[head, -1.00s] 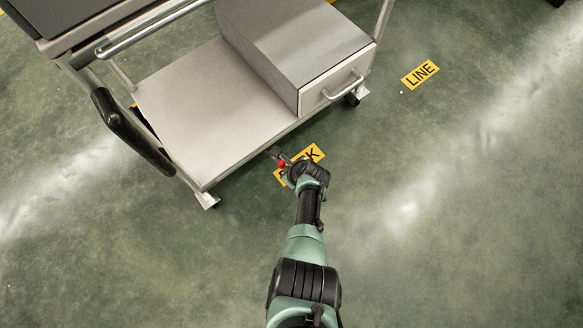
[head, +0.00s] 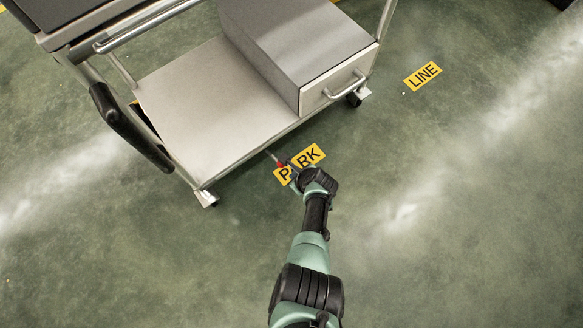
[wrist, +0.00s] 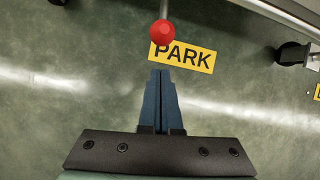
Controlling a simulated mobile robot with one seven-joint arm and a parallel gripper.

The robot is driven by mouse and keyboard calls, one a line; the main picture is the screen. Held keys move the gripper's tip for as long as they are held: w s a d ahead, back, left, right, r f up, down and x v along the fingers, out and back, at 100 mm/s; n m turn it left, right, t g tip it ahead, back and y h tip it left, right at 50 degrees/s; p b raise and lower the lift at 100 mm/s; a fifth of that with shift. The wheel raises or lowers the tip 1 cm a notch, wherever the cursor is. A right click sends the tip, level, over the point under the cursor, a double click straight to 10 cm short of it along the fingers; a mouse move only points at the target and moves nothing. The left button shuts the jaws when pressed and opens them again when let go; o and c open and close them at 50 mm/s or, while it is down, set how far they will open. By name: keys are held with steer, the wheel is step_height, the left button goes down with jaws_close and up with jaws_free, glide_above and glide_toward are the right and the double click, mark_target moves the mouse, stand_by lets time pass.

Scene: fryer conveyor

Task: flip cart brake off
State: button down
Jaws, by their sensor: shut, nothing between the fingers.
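The cart (head: 190,108) stands at the upper left in the head view, with a grey lower shelf and a drawer box. A red ball knob (wrist: 163,32) on a thin grey rod is at the top of the wrist view, in front of the yellow PARK floor label. In the head view the red knob (head: 280,164) shows small at the cart's near edge. My gripper (wrist: 160,74) is shut and empty, its blue fingers together just below the knob in the picture, apart from it there. The rod's far end is cut off at the wrist view's top edge.
The yellow PARK label (head: 309,156) lies on the green floor beside the cart. A LINE label (head: 422,76) lies to the right. Caster wheels (head: 355,98) stand at the cart's corners. The floor at right is clear.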

steer(key=p+v, duration=0.9)
steer(key=shift+w+a+r+p, duration=0.25)
steer(key=shift+r+p, duration=0.15)
steer(key=shift+r, duration=0.15)
